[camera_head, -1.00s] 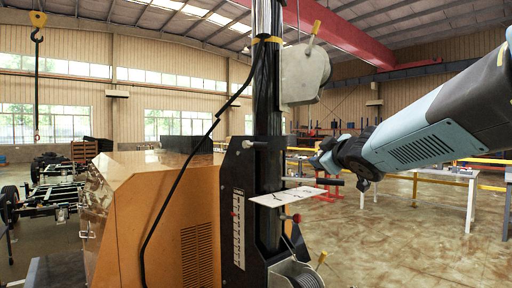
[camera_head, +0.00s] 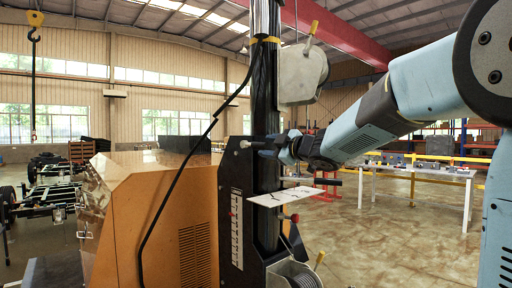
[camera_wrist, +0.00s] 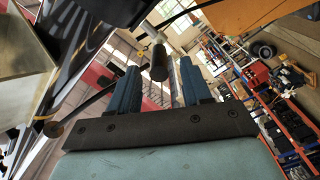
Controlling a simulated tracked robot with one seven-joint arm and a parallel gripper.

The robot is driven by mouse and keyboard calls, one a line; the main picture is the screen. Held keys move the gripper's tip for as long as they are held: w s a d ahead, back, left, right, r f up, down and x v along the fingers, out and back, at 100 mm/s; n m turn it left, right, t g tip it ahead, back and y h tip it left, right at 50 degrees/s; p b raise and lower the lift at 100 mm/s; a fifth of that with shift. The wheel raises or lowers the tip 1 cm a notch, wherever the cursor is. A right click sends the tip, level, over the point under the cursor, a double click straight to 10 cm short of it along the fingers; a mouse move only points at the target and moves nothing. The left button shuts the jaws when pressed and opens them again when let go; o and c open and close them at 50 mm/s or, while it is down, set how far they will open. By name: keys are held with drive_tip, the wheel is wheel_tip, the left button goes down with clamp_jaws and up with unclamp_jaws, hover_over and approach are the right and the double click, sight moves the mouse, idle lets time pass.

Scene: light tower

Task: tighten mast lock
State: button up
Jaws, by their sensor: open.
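My gripper (camera_head: 272,146) is at the mast, level with that handle, pointing left. In the wrist view, my gripper (camera_wrist: 158,75) is open. Its two blue fingers stand either side of a black cylindrical grip (camera_wrist: 160,62), which looks like the lock handle. Contact cannot be told.
A white plate (camera_head: 281,196) and a black rod (camera_head: 312,183) stick out below my gripper. A grey winch (camera_head: 301,75) hangs above it on the mast. A black cable runs down beside the orange housing (camera_head: 150,210). Open floor lies to the right, before a work table (camera_head: 420,172).

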sight(256, 143)
drive_tip(key=x, duration=0.6)
drive_tip(key=shift+w+a, duration=0.25)
drive_tip(key=shift+w, duration=0.05)
clamp_jaws()
drive_tip(key=shift+f, duration=0.1)
idle(0.3)
